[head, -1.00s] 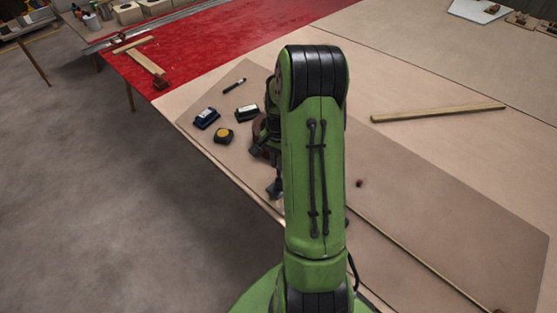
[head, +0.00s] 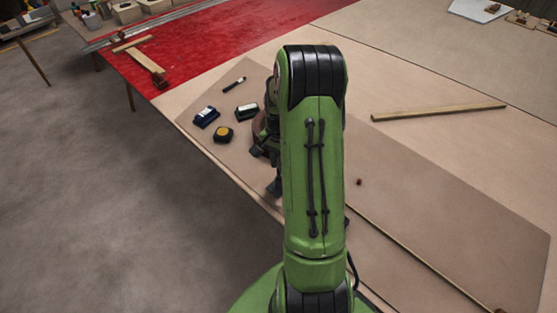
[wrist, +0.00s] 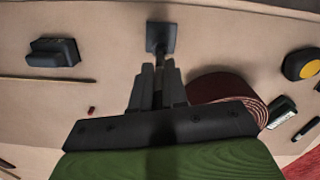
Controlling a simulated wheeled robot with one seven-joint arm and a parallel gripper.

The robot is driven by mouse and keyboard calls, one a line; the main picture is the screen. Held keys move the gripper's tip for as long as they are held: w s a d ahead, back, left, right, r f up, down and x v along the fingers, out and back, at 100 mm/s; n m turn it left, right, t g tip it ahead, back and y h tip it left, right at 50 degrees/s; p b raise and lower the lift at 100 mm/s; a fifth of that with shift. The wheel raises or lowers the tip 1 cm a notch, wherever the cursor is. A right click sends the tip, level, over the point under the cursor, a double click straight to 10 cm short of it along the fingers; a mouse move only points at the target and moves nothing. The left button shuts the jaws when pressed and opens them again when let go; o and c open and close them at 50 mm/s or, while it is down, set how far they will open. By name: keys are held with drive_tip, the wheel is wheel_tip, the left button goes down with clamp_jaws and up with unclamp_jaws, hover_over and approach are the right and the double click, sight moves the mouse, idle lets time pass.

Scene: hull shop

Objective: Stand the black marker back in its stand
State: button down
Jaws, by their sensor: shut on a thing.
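My gripper (wrist: 159,72) points down at the board in the wrist view, its two fingers close together. It is shut on a slim dark upright piece, which I take to be the black marker; the fingers hide most of it. A small dark square block (wrist: 161,36), seemingly the stand, sits just beyond the fingertips. I cannot tell whether the marker's end is inside it or only above it. In the head view my green arm hides most of the gripper. Another black pen-like piece (head: 234,83) lies flat on the board and shows in the wrist view (wrist: 305,128).
A dark red roll (wrist: 225,86) stands close right of the fingers. A yellow-and-black tape measure (head: 222,135), a dark blue item (head: 206,117) and a black-and-white block (head: 247,112) lie left of my arm. A wooden strip (head: 438,112) lies right; the board's right side is mostly clear.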

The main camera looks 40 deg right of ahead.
sight(278, 175)
drive_tip(key=shift+f+b, duration=1.25)
drive_tip(key=shift+f, duration=0.35)
idle(2.5)
drive_tip(key=c, duration=1.1)
unclamp_jaws()
drive_tip(key=shift+r, duration=0.1)
drive_tip(key=r+p, duration=0.1)
drive_tip(key=r, duration=0.4)
drive_tip(key=r+p, duration=0.1)
drive_tip(key=r, duration=0.4)
drive_tip(key=r+p, duration=0.1)
drive_tip(key=r, duration=0.4)
drive_tip(key=shift+w+d+r+p, duration=0.1)
drive_tip(key=shift+d+r+p, duration=0.2)
drive_tip(key=shift+r, duration=0.05)
drive_tip(key=shift+f, duration=0.1)
